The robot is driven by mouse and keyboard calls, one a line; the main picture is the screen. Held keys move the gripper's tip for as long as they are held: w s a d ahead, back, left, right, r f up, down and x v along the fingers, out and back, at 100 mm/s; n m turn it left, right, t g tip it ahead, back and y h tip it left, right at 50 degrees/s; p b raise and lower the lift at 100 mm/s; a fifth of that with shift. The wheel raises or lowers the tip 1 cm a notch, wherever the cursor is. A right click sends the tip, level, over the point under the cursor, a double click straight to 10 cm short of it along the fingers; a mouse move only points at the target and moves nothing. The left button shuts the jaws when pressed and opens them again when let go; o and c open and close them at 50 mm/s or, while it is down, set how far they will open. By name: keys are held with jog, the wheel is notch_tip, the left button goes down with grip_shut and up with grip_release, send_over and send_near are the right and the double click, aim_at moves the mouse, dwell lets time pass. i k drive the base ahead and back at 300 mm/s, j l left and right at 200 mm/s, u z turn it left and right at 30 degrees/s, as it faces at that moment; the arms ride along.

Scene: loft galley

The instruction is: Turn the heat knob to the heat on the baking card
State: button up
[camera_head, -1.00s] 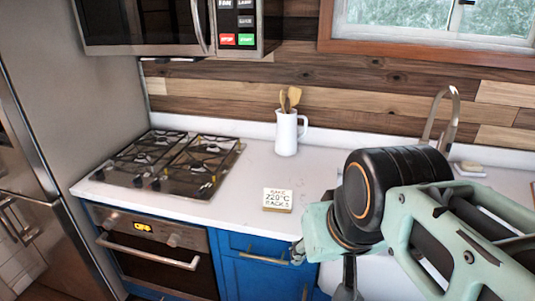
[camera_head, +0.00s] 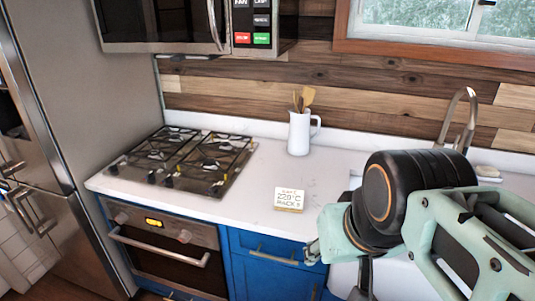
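The baking card (camera_head: 289,199) stands on the white counter right of the hob. It reads 220°C in its middle line, with a small top line and what looks like a rack line below. The oven (camera_head: 160,258) is under the hob, with a lit amber display (camera_head: 153,222) too small to read now. A round knob (camera_head: 120,217) is left of the display and another knob (camera_head: 184,237) is right of it. Which is the heat knob I cannot tell. My gripper (camera_head: 362,278) hangs at the lower right, well right of the oven, mostly hidden; its fingers are not clear.
The gas hob (camera_head: 182,160) is above the oven. The oven handle (camera_head: 158,247) juts out below the knobs. A white jug (camera_head: 299,133) with wooden utensils stands at the back. Blue drawers (camera_head: 265,262) are right of the oven; a steel fridge (camera_head: 95,100) is left.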

aim_at(186, 235)
jog(key=u, duration=1)
